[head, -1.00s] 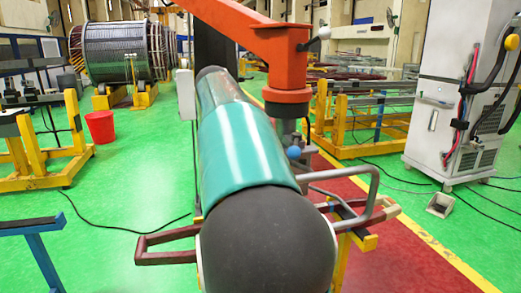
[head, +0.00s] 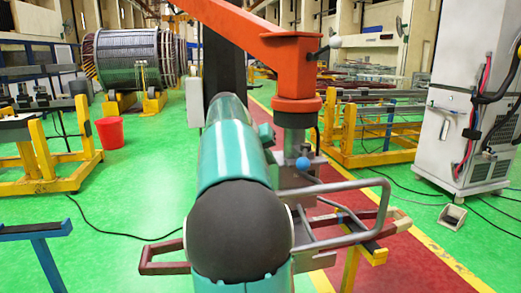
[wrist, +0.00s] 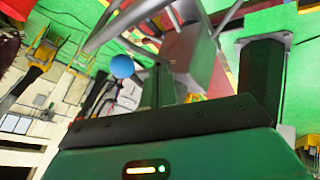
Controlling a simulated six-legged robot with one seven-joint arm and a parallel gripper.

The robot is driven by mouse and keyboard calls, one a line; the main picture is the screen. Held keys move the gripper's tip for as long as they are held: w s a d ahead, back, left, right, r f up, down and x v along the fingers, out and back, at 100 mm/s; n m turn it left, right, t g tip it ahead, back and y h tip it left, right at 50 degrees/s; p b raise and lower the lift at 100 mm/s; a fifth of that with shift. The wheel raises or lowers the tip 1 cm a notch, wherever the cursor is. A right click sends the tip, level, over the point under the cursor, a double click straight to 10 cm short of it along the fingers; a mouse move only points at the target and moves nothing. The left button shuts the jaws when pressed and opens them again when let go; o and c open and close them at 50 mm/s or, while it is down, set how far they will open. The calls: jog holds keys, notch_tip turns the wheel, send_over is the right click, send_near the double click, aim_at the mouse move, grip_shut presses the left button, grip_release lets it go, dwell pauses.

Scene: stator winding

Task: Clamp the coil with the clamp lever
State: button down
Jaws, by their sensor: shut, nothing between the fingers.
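The clamp lever's blue ball knob (head: 303,164) shows in the head view beneath the orange post, beside a grey metal block. In the wrist view the blue knob (wrist: 122,66) is left of the middle. A bent grey bar that looks like the coil (head: 365,183) reaches right past the post; its bars also cross the top of the wrist view (wrist: 125,20). My gripper (wrist: 165,120) shows as a green body with a dark edge in the wrist view. It is shut and empty, apart from the knob. My own arm hides it in the head view.
An orange crane-like arm (head: 262,42) spans above. A white cabinet (head: 465,110) stands right, yellow racks (head: 40,150) left, and a red bucket (head: 109,132) on the green floor. A brown handle-like frame (head: 165,255) lies low left of my arm.

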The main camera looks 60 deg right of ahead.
jog(key=s+d+f, duration=0.2)
jog(key=s+d, duration=0.2)
dwell(0.4)
jog(key=shift+s, duration=0.15)
